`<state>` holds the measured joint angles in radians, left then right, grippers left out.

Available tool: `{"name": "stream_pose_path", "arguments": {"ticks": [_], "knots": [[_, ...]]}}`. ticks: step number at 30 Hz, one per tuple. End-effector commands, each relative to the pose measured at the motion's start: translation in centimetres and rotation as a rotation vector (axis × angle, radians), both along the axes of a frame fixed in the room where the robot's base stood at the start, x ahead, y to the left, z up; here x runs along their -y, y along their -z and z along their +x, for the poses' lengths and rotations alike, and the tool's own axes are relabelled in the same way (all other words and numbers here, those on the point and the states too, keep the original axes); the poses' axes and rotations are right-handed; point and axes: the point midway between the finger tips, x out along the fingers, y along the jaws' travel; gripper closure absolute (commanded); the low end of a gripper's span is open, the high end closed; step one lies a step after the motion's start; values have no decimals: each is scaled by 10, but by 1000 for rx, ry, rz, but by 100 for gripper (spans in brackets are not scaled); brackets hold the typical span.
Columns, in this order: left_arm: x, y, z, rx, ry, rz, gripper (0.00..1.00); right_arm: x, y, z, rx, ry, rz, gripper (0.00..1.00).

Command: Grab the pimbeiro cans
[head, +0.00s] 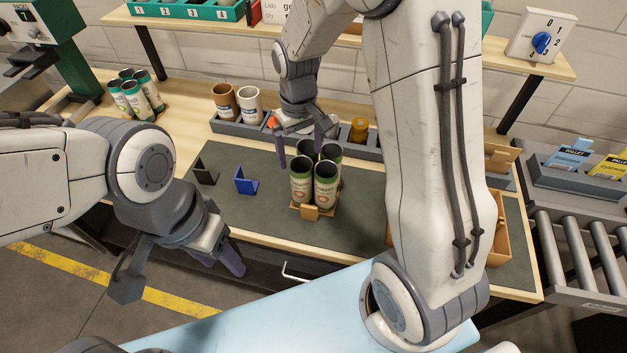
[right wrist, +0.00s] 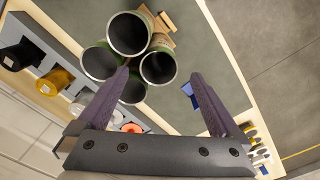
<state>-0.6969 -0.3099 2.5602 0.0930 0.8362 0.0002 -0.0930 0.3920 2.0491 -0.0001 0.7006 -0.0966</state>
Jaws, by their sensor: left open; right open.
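Several green and cream cans (head: 325,186) stand upright, close together, on a small wooden tray (head: 311,212) on the dark mat. A second group of similar cans (head: 137,97) stands at the back left. Their label text is too small to read. My right gripper (head: 300,146) is open above and behind the middle group. In the right wrist view it shows open, empty fingers (right wrist: 158,77) near the open tops of these cans (right wrist: 128,35). My left gripper (head: 180,272) is open and empty in front of the table's front edge, away from both groups.
A grey rack (head: 235,128) behind the mat (head: 235,211) holds a brown cup (head: 225,102), a white cup (head: 249,104) and an amber jar (head: 358,130). Black (head: 206,172) and blue (head: 246,181) brackets stand left of the middle cans. A roller conveyor (head: 580,255) lies right.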

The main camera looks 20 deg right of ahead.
Motion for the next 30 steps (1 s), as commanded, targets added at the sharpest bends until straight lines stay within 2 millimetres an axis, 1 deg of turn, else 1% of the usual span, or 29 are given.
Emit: {"name": "stream_pose_path", "arguments": {"ticks": [1, 3, 5, 8, 12, 15, 20, 27, 30], "knots": [[0, 9, 0, 0, -1, 0, 50, 1, 9, 0, 0, 1, 0, 0], [0, 16, 0, 0, -1, 0, 50, 1, 16, 0, 0, 1, 0, 0], [0, 17, 0, 0, -2, 0, 50, 1, 19, 0, -1, 1, 0, 0], [0, 14, 0, 0, -2, 0, 50, 1, 30, -1, -6, 1, 0, 0], [0, 8, 0, 0, -2, 0, 50, 1, 51, -1, -5, 1, 0, 0], [0, 7, 0, 0, -2, 0, 50, 0, 63, -1, -4, 1, 0, 0], [0, 5, 0, 0, -2, 0, 50, 0, 74, -1, -3, 0, 0, 0], [0, -3, 0, 0, -2, 0, 50, -2, 109, -1, -5, -2, 0, 0], [0, -4, 0, 0, -2, 0, 50, -1, 118, -1, -3, -2, 0, 0]]}}
